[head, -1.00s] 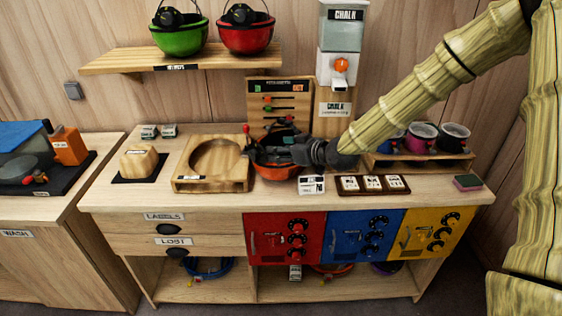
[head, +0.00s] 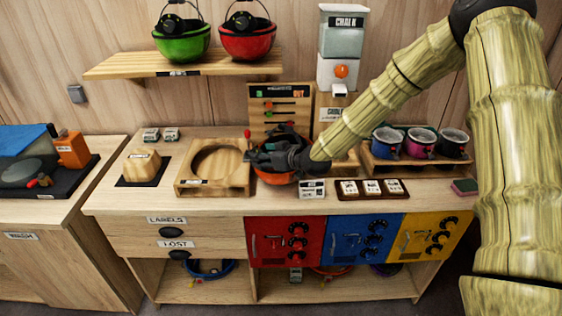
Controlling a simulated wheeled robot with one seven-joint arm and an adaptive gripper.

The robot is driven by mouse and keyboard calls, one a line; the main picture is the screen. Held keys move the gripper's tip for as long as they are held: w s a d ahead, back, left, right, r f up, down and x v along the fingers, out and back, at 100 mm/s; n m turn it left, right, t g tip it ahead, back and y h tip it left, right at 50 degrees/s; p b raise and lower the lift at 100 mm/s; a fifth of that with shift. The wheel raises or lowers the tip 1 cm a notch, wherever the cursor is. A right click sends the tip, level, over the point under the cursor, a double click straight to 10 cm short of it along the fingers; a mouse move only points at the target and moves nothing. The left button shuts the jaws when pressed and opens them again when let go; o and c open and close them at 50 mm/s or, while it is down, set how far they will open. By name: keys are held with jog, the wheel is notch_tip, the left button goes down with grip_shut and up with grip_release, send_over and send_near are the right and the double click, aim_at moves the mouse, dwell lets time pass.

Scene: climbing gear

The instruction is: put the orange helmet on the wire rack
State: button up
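The orange helmet (head: 273,178) sits on the middle of the counter, right of a wooden stand with a round hole, its open side up like a bowl. My gripper (head: 257,159) reaches in from the right and lies over the helmet's rim and opening. The gripper and wrist cover much of the helmet. The fingers are dark and small here, so I cannot tell whether they are apart or closed on the rim. I cannot clearly make out a wire rack in the head view.
The wooden stand (head: 240,189) is close left of the helmet. A white label card (head: 312,189) and a dark card tray (head: 372,196) lie to the right. Cups (head: 420,141) stand behind. Green (head: 181,46) and red (head: 247,45) helmets sit on the shelf. A wash counter (head: 50,214) is left, across a gap.

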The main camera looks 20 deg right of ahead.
jog(key=p+x, duration=0.1)
jog(key=x, duration=0.1)
jog(key=shift+w+a+f, duration=0.1)
jog(key=shift+w+a, duration=0.05)
jog(key=shift+a, duration=0.15)
jog(key=shift+w+a+f+p, duration=0.25)
jog(key=shift+w+f+p, duration=0.1)
jog(key=shift+w+p, duration=0.2)
grip_shut()
